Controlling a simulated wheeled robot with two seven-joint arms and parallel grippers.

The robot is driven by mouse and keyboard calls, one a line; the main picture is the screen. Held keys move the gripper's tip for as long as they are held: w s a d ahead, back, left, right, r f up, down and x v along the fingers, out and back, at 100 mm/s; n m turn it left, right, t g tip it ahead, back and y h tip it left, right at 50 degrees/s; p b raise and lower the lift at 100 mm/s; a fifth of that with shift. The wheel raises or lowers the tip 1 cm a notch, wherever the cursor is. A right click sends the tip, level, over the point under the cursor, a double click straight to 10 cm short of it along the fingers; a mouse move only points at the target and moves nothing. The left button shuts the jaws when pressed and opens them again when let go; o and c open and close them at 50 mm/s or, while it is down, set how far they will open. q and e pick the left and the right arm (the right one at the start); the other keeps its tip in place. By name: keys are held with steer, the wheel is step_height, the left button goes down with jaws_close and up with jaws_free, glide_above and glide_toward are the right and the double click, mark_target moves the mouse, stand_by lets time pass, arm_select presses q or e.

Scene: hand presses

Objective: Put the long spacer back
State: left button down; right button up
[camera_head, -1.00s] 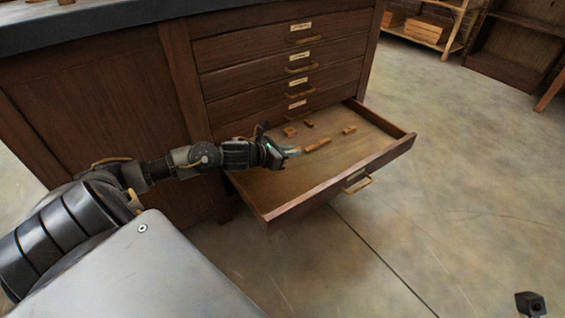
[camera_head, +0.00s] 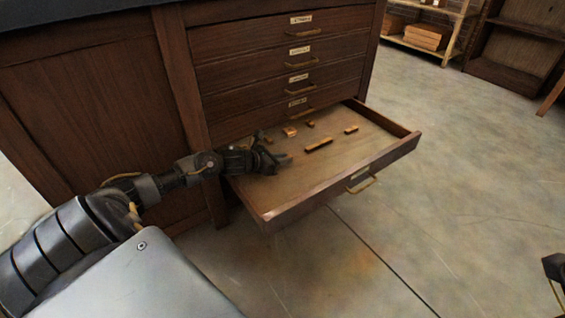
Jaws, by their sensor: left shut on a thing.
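A long wooden spacer (camera_head: 319,144) lies flat on the bottom of the open drawer (camera_head: 330,190).
Small wooden blocks (camera_head: 290,132) and (camera_head: 351,129) lie towards the back of the drawer. Shut drawers with brass handles (camera_head: 298,62) are stacked above. Shelves (camera_head: 425,38) stand far back.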

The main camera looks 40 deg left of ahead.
arm_select(q)
steer(key=shift+r, duration=0.1)
steer(key=shift+f, duration=0.25)
steer(key=c, duration=1.4)
jaws_free()
steer(key=shift+r, duration=0.1)
